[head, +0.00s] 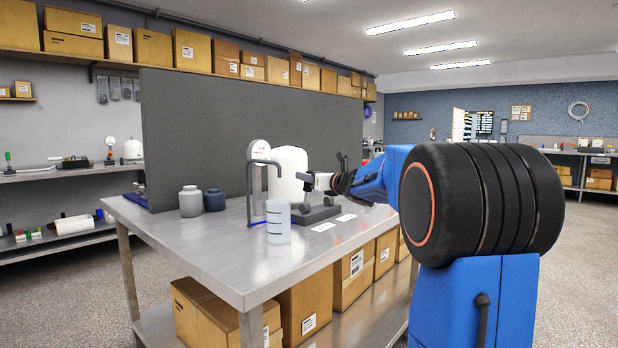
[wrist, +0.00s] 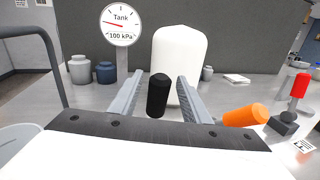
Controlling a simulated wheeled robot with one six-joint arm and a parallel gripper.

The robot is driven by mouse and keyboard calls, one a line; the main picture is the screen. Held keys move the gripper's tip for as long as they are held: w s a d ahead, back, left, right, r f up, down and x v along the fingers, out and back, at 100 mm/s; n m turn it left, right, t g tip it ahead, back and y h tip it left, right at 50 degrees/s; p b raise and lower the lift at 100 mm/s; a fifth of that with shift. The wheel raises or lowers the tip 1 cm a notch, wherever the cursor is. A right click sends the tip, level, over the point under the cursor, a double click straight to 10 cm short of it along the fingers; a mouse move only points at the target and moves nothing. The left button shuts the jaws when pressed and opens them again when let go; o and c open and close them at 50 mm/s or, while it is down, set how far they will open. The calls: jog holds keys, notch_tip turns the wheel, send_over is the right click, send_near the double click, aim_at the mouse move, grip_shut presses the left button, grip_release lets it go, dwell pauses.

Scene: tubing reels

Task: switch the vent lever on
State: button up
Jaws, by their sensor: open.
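My gripper (wrist: 160,78) is open, its two grey fingers pointing at the white tank. A black rounded handle (wrist: 157,96) stands upright between the fingers in the wrist view, with a gap on each side. I cannot tell for sure that it is the vent lever; its lower part is hidden by my gripper. An orange handle (wrist: 245,115) leans right, just right of the fingers. In the head view my gripper (head: 306,182) is above the dark base (head: 316,214) on the steel table. The white tank (head: 288,172) stands behind.
A round gauge (wrist: 121,24) marked Tank, 100 kPa, stands left of the tank (wrist: 178,65). A grey bent pipe (head: 250,180) and a clear beaker (head: 278,222) are at the left. A red-topped post (wrist: 300,86) is at the right. A dark panel (head: 220,120) closes the back.

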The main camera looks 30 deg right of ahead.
jog(key=shift+w, duration=0.35)
jog(key=shift+c, duration=0.3)
grip_shut()
jog(key=shift+s, duration=0.1)
jog(key=s+d+f+m+t, duration=0.1)
jog(key=s+f+m+t, duration=0.1)
jog(key=s+t, duration=0.3)
jog(key=shift+d+f+t, duration=0.3)
jog(key=shift+d+t, duration=0.1)
jog(key=shift+s, duration=0.1)
dwell(0.3)
